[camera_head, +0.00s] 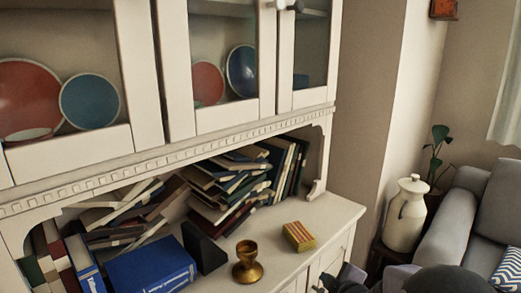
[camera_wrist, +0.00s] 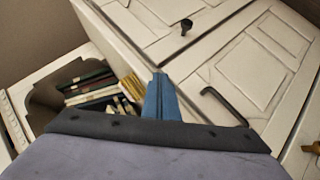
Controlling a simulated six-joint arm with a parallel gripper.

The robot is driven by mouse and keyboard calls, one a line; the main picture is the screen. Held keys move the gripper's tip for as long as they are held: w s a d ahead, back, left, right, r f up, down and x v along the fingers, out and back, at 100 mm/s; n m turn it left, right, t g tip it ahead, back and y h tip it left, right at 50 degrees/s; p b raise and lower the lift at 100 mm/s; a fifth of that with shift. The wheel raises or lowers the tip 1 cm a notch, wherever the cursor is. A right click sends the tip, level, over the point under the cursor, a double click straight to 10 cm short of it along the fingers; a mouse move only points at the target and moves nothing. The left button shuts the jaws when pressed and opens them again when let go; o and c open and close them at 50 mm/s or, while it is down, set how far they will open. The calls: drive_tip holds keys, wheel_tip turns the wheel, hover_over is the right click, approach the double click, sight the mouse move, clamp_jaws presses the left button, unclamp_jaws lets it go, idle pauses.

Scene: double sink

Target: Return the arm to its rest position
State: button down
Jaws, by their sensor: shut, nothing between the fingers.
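My gripper shows in the wrist view as a narrow blue pair of fingers (camera_wrist: 160,98), shut and empty, in front of the white cabinet doors. My arm's dark and grey parts show at the lower right of the head view, in front of the cabinet's right end. They are cut off by the bottom edge, and the fingertips cannot be made out there. The fingers appear apart from the cabinet, but the exact gap cannot be told.
A white cabinet (camera_head: 340,214) has a shelf bearing a brass goblet (camera_head: 248,264), a striped box (camera_head: 299,236), a blue book (camera_head: 150,270) and piled books (camera_head: 225,190). A black door handle (camera_wrist: 224,106) sticks out. A cream jug (camera_head: 405,215) and grey sofa (camera_head: 450,220) stand right.

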drive_tip(key=s+a+f+m+g+h, duration=0.15)
drive_tip(key=s+m+g, duration=0.45)
drive_tip(key=s, duration=0.8)
drive_tip(key=s+a+f+m+g, duration=0.25)
drive_tip(key=s+m+g, duration=0.3)
drive_tip(key=s, duration=0.95)
wheel_tip(320, 180, up, 16)
drive_tip(key=p, duration=1.7)
drive_tip(key=shift+m, duration=0.35)
drive_tip(key=shift+d, duration=0.1)
